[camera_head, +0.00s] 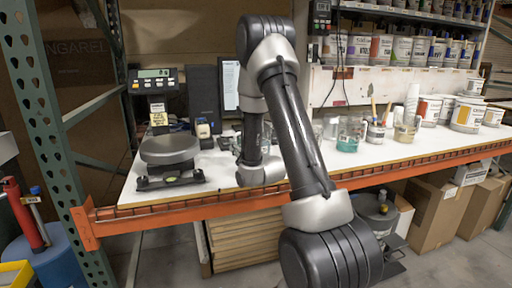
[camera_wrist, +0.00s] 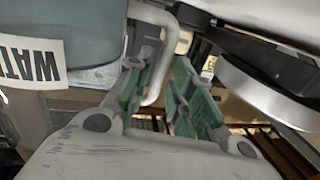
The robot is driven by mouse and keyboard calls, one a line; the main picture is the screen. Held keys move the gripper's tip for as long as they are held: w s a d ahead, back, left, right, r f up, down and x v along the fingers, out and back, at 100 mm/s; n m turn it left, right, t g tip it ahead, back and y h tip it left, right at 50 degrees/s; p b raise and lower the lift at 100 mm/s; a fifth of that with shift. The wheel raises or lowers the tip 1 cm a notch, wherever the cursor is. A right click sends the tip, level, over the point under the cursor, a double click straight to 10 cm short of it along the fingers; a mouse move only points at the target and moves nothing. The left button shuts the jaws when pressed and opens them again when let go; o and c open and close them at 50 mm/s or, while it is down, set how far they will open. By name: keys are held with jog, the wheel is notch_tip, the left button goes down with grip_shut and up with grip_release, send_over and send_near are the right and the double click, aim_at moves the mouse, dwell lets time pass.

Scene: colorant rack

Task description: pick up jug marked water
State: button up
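The jug (camera_wrist: 88,35) is grey-blue and fills the upper left of the wrist view. Its white label (camera_wrist: 32,62) is upside down and cut off by the frame edge, reading "WAT". Its pale handle (camera_wrist: 165,55) bends down between the fingers of my gripper (camera_wrist: 166,78). The green-padded fingers are apart, one on each side of the handle, with a gap visible on the right side. I cannot tell if the left finger touches the handle. In the head view my arm hides most of the gripper and jug.
A scale (camera_head: 170,150) with a round pan stands left of my arm; its pan (camera_wrist: 262,95) is close to the gripper's right in the wrist view. Glass beakers (camera_head: 347,143), brushes and paint cans (camera_head: 467,115) stand right on the white bench. An orange beam (camera_head: 420,165) edges the bench.

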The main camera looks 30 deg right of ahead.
jog(key=shift+w, duration=1.15)
jog(key=shift+c, duration=0.2)
grip_shut()
jog(key=shift+r, duration=0.2)
